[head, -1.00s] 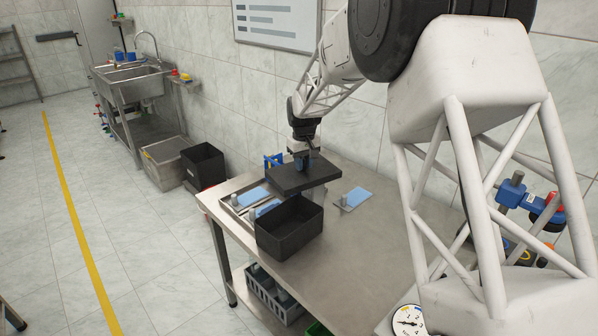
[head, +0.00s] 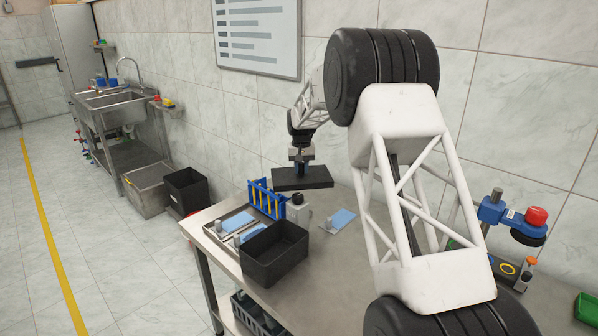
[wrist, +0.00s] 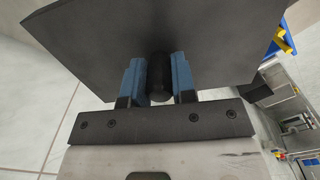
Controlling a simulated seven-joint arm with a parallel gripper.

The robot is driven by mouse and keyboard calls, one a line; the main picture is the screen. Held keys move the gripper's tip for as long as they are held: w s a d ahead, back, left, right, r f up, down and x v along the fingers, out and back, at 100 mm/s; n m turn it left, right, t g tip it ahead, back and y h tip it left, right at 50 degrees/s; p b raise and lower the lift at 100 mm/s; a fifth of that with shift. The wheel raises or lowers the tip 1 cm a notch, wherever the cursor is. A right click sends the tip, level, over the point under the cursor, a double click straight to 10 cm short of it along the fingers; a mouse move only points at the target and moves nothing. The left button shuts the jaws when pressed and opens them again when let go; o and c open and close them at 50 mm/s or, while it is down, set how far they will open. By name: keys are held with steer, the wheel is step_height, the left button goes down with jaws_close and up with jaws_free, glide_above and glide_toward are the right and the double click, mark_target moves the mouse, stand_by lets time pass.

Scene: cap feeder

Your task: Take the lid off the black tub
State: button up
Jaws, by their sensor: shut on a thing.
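The black tub (head: 272,262) stands open-topped on the steel table in the head view, and its inside shows. The lid (head: 302,181) is a flat black plate, held in the air behind the tub and a little to its right, apart from it. My gripper (head: 301,166) is above the lid. In the wrist view my gripper (wrist: 159,80) has its blue fingers shut on the dark knob (wrist: 159,75) of the lid (wrist: 95,50), which fills much of the picture.
A blue rack (head: 264,199) with yellow parts stands behind the tub. A metal tray (head: 212,229) is to its left. A light blue pad (head: 342,218) lies to its right. The table (head: 325,270) is bare in front of and right of the tub.

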steer(key=shift+w+d+f+m, duration=0.1)
steer(key=shift+w+m, duration=0.05)
steer(key=shift+w, duration=0.3)
steer(key=shift+w+d+f+m, duration=0.1)
steer(key=shift+w+m, duration=0.05)
steer(key=shift+w, duration=0.25)
steer(key=w+d+f+m, duration=0.2)
steer(key=w+f+m, duration=0.1)
steer(key=w, duration=0.4)
steer(key=w+d+f+m, duration=0.2)
steer(key=w+d+m, duration=0.1)
steer(key=w, duration=0.3)
steer(key=shift+w+d+f, duration=0.35)
steer(key=shift+f, duration=0.05)
steer(key=shift+f, duration=0.1)
steer(key=shift+f, duration=5.2)
